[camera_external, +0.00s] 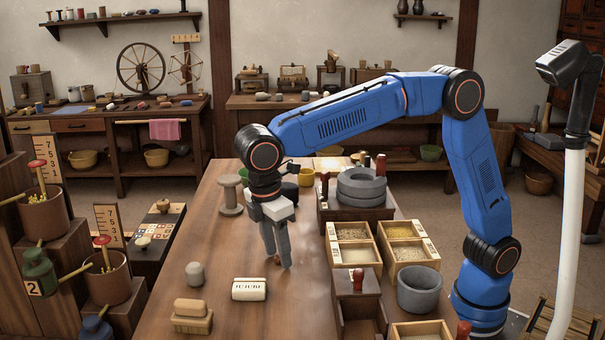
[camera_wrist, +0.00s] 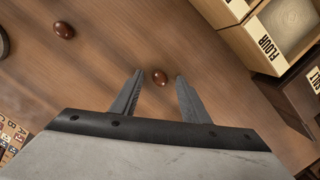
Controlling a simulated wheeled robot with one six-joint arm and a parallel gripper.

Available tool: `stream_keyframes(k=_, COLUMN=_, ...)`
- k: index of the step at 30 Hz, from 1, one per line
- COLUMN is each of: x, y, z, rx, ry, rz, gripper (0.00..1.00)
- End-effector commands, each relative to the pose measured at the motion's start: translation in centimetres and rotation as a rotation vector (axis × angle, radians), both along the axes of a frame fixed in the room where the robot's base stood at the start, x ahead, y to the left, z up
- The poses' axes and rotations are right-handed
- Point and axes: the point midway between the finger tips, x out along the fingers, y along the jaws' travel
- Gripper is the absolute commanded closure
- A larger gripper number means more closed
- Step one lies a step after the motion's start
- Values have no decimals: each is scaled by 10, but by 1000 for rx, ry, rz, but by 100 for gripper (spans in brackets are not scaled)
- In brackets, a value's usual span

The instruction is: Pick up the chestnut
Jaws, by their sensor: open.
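In the external view my gripper (camera_external: 278,262) is low over the middle of the table. A small brown spot shows between its fingers there. I cannot clearly make out the second nut in that view.
A wooden spool (camera_external: 231,200) stands behind.

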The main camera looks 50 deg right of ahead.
Motion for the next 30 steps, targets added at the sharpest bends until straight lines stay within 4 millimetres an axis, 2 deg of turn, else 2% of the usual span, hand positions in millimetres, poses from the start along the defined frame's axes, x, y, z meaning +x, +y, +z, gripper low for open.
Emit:
stream_keyframes(k=6, x=0, y=0, z=-1, rx=0, ry=0, rz=0, gripper=58)
stream_keyframes(k=11, x=0, y=0, z=0, rx=0, ry=0, rz=0, gripper=97)
stream_keyframes(k=12, x=0, y=0, z=0, rx=0, ry=0, rz=0, gripper=100)
stream_keyframes(k=25, x=0, y=0, z=0, rx=0, ry=0, rz=0, gripper=100)
stream_keyframes(k=30, x=0, y=0, z=12, rx=1, ry=0, rz=0, gripper=100)
